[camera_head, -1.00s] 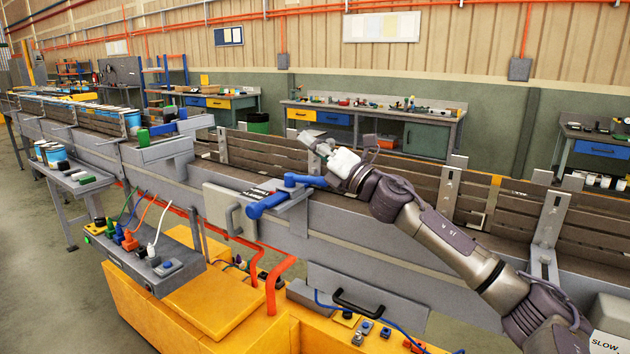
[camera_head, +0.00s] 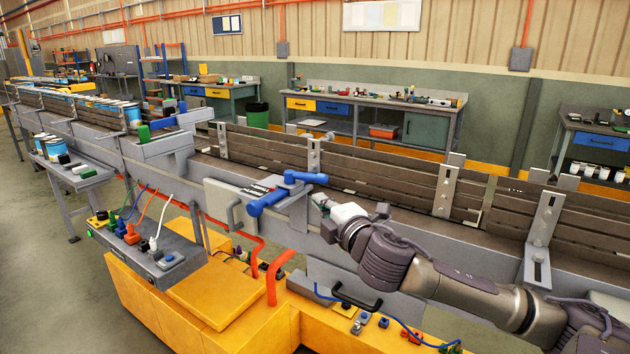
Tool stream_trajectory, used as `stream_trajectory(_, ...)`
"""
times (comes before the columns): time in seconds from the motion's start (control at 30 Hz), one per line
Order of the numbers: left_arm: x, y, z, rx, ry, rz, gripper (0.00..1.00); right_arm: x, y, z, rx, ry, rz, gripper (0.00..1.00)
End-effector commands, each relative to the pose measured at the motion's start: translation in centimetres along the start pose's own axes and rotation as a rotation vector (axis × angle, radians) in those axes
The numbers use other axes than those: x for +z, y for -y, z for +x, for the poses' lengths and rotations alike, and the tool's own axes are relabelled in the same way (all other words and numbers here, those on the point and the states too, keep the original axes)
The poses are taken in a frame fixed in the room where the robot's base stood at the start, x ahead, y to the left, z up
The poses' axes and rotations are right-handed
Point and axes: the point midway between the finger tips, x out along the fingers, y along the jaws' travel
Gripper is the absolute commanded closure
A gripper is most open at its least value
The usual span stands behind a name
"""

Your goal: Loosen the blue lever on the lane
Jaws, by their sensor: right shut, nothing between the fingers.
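The blue lever (camera_head: 268,203) sits on a small grey plate on the near side of the lane (camera_head: 420,232). Its long handle points toward the lower left, and a blue crosspiece (camera_head: 305,178) shows at its upper right. My right gripper (camera_head: 322,200) is shut and empty just right of the lever, by the lane's near edge, apart from the handle. Its fingertips are small and partly hard to make out. A second blue lever (camera_head: 195,116) stands farther up the lane beside a green block (camera_head: 144,134). My left gripper is not in view.
A yellow cabinet (camera_head: 210,300) with an orange pipe, cables and a grey socket box (camera_head: 150,262) stands below the lane. A black handle (camera_head: 356,298) is under my right arm. Upright metal brackets (camera_head: 541,235) rise along the lane's rails.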

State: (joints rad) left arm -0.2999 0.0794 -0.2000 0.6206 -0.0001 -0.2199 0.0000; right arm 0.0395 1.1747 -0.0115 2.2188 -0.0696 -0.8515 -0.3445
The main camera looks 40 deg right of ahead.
Motion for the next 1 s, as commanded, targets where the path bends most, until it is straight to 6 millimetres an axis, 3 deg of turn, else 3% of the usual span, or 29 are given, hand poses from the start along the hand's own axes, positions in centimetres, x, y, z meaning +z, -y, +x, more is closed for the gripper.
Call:
stream_trajectory(0.3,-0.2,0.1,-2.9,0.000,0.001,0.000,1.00,-0.1,-0.6,6.1,0.003,-0.001,0.003,1.00)
stream_trajectory(0.4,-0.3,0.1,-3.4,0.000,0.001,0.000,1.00,1.1,-0.3,7.2,-0.001,0.001,-0.004,1.00)
stream_trajectory(0.63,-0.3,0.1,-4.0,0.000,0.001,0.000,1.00,2.5,-0.1,8.7,0.001,-0.003,-0.003,1.00)
stream_trajectory(1.0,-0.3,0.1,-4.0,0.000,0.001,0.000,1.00,2.7,0.0,8.8,0.001,-0.003,-0.003,1.00)
